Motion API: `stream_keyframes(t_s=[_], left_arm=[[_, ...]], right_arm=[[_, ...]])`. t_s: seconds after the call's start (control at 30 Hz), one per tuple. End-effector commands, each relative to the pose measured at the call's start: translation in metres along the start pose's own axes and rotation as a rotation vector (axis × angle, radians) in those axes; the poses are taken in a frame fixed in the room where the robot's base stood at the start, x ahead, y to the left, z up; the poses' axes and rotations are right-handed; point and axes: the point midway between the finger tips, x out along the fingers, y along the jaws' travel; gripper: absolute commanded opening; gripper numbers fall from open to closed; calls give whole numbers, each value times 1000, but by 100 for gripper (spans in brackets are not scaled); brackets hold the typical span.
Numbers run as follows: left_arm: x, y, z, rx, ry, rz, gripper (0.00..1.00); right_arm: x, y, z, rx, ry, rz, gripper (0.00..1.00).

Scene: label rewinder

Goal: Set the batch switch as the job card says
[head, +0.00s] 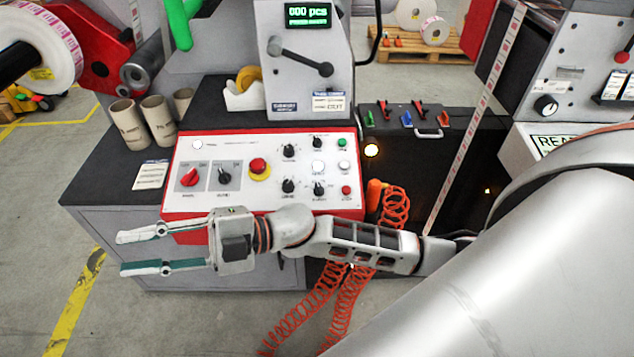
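The red and white control panel (262,165) stands on the bench in the middle. It carries a red rotary switch (188,178), a black rotary switch (225,178) and several small black knobs (289,151); their labels are too small to tell which is the batch switch. A white card (329,103) is on the grey machine housing above the panel. Another card (151,175) lies on the bench left of the panel; neither card's text is clearly readable. My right gripper (134,252) is open and empty, pointing left, in front of the panel's lower left. My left gripper is out of view.
Cardboard cores (129,123) and a tape dispenser (245,90) stand behind the panel. A red emergency stop button (258,167) is mid-panel. A lever (301,62) projects from the housing. Coiled orange hose (393,205) hangs at right, beside a black cabinet (470,165).

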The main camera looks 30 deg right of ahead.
Motion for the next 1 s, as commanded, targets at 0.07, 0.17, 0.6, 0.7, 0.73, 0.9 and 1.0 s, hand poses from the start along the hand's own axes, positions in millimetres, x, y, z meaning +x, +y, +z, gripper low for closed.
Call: stream_keyframes(t_s=[0.07,0.17,0.6,0.7,0.73,0.9,1.0], left_arm=[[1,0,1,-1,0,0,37],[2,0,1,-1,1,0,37],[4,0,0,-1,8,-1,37],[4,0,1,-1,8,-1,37],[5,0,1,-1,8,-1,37],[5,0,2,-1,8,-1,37],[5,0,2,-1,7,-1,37]], right_arm=[[5,-14,-17,-90,105,-160,26],[-4,-39,-27,-179,204,-381,26],[-192,-38,67,-392,63,-1430,26],[-244,0,91,-390,-97,-1618,26],[-259,13,97,-387,-149,-1664,26],[-321,76,112,-353,-409,-1835,26],[-341,98,114,-335,-504,-1879,26]])
